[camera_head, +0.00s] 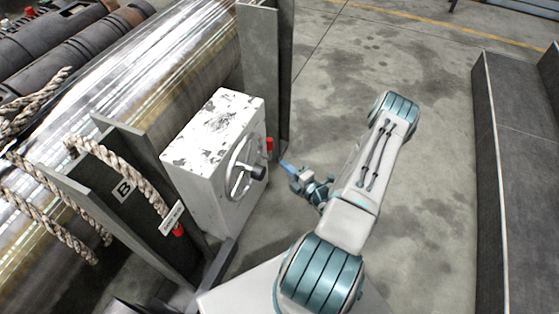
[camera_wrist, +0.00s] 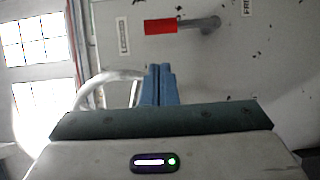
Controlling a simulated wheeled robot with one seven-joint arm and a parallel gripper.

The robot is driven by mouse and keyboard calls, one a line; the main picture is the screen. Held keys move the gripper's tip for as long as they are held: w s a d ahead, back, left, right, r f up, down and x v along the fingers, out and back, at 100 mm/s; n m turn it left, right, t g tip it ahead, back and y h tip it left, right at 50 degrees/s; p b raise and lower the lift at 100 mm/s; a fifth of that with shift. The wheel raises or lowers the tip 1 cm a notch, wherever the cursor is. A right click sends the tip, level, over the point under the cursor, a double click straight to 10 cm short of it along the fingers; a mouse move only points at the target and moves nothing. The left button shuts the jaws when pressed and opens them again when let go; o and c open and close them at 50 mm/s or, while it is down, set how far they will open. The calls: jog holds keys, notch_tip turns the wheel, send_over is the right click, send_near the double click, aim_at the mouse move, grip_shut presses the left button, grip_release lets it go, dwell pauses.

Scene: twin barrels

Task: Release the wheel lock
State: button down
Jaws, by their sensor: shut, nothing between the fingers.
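A white, paint-worn box (camera_head: 203,150) stands between dark steel uprights in the head view. Its face carries a metal handwheel (camera_head: 236,183) with a dark knob. A small red lever grip (camera_head: 269,143) sits on the face beside the wheel. In the wrist view the red grip (camera_wrist: 160,27) is on a grey lever, pointing left toward a "LOCKED" label (camera_wrist: 123,36). A partly cut-off label, seemingly "FREE" (camera_wrist: 247,7), is at the top right. My gripper (camera_head: 284,163) is shut and empty in front of the box. Its blue fingertips (camera_wrist: 160,68) are below the red grip, apart from it.
Part of the wheel's rim (camera_wrist: 110,77) lies just left of my fingers. A large metal barrel (camera_head: 155,70) with ropes lies behind the box. A dark upright (camera_head: 262,60) stands close beyond it. Open floor (camera_head: 430,190) lies to the right, then a dark wall-like block (camera_head: 515,170).

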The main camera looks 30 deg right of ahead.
jog(key=b+x, duration=0.2)
jog(key=x, duration=0.7)
jog(key=shift+w+d+r+m+p, duration=0.15)
jog(key=shift+d+r+m+p, duration=0.1)
jog(key=shift+m+p, duration=0.2)
